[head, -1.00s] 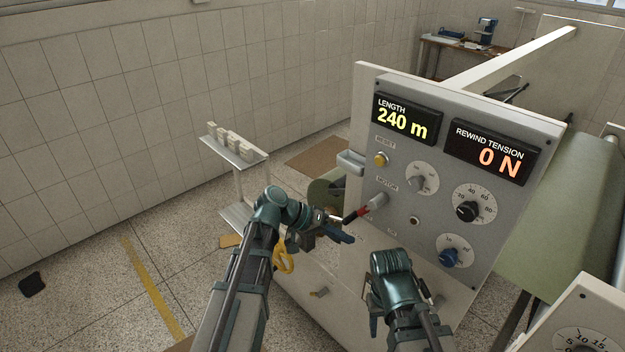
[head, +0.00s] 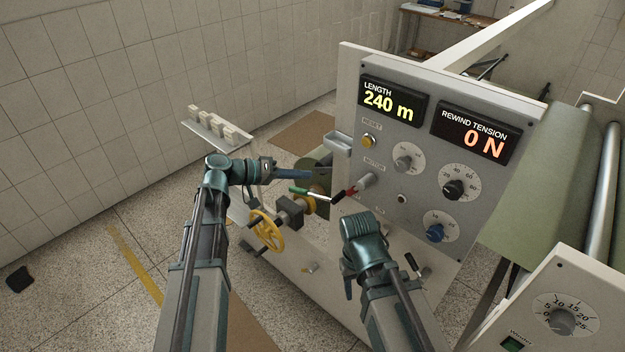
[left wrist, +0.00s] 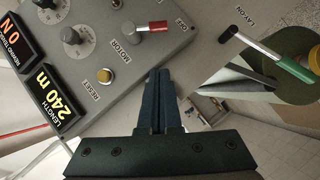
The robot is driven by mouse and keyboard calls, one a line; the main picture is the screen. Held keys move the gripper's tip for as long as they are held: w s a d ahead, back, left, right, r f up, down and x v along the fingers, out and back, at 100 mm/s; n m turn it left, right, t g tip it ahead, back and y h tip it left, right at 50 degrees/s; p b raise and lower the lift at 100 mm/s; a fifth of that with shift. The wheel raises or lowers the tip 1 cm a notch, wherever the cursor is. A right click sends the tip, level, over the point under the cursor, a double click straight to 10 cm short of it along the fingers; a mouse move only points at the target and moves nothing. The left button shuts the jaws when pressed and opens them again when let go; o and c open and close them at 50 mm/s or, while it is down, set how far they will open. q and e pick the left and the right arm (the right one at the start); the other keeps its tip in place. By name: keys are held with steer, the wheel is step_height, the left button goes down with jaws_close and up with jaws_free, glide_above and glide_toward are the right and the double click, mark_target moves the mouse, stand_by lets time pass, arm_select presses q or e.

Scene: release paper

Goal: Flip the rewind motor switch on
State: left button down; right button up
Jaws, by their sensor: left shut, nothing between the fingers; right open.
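The motor switch (head: 352,190) is a lever with a red handle on the grey control panel (head: 395,135). Its handle points down and left in the head view. In the left wrist view, the red-handled switch (left wrist: 150,27) lies near the MOTOR label, its tip near the OFF label. My left gripper (head: 308,174) is left of the switch, apart from it, with its fingers pointing right. Its closed, empty fingers show in the left wrist view (left wrist: 160,75). My right gripper (head: 349,287) is low in front of the panel, open, its fingers mostly hidden by my wrist.
A green-handled lay-on lever (left wrist: 297,68) is close to the motor switch; in the head view it is below my left fingers (head: 300,190). A yellow reset button (head: 369,140), several dials and a yellow handwheel (head: 266,231) are nearby. A small shelf (head: 215,135) stands behind.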

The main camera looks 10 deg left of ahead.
mark_target(359, 186)
arm_select(q)
steer(key=s+f+b+x, duration=0.1)
steer(key=b+x, duration=0.3)
steer(key=x, duration=0.7)
steer(key=shift+s+d, duration=0.4)
steer(key=shift+s, duration=0.25)
steer(key=shift+f+b, duration=0.2)
steer(key=shift+b, duration=0.1)
steer(key=shift+f+n+h+b, duration=0.25)
steer(key=shift+n+h+b, duration=0.05)
steer(key=shift+b, duration=0.25)
